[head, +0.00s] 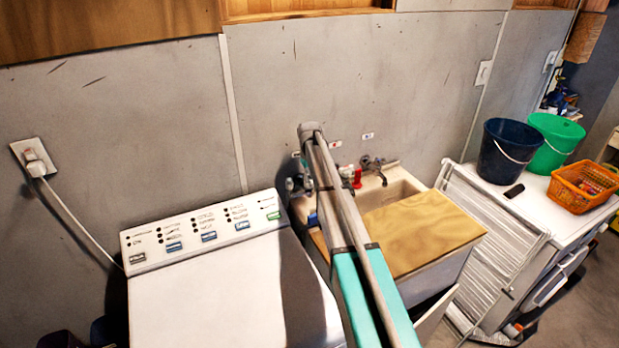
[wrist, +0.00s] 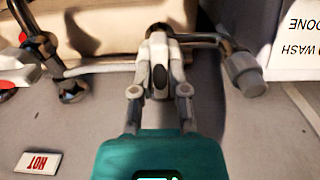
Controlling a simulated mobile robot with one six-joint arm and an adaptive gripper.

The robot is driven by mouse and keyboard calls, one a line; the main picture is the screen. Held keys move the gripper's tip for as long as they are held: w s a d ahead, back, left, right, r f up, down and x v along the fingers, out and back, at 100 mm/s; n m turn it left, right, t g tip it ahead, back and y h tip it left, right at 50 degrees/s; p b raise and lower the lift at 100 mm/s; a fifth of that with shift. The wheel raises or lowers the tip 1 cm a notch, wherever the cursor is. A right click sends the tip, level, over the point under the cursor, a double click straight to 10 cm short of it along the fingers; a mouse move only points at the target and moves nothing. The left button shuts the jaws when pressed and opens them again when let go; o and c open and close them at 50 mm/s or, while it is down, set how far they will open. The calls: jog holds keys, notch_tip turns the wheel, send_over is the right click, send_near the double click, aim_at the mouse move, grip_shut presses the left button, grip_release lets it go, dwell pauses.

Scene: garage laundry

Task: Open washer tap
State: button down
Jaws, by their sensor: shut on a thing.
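In the wrist view my gripper (wrist: 160,78) is in the middle, its two grey fingers closed together on a grey fitting that I take as the washer tap (wrist: 158,42). A dark metal pipe (wrist: 205,38) runs right from it to a grey ribbed end (wrist: 247,76). The fingers hide much of the gripped part, so the handle's setting cannot be told. In the head view my arm crosses in front of the sink, and the tap fittings (head: 293,186) show only in part beside it. My gripper cannot be made out clearly there.
A red-handled tap (head: 357,178) and a dark faucet (head: 375,168) stand by the sink (head: 402,188), which a wooden board (head: 425,232) partly covers. The washer (head: 215,285) is left of it.

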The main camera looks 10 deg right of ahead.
dwell(0.3)
jog(key=c, duration=0.7)
grip_release()
jog(key=shift+a, duration=0.1)
jog(key=shift+o, duration=0.3)
jog(key=shift+f, duration=0.1)
jog(key=shift+m, duration=0.4)
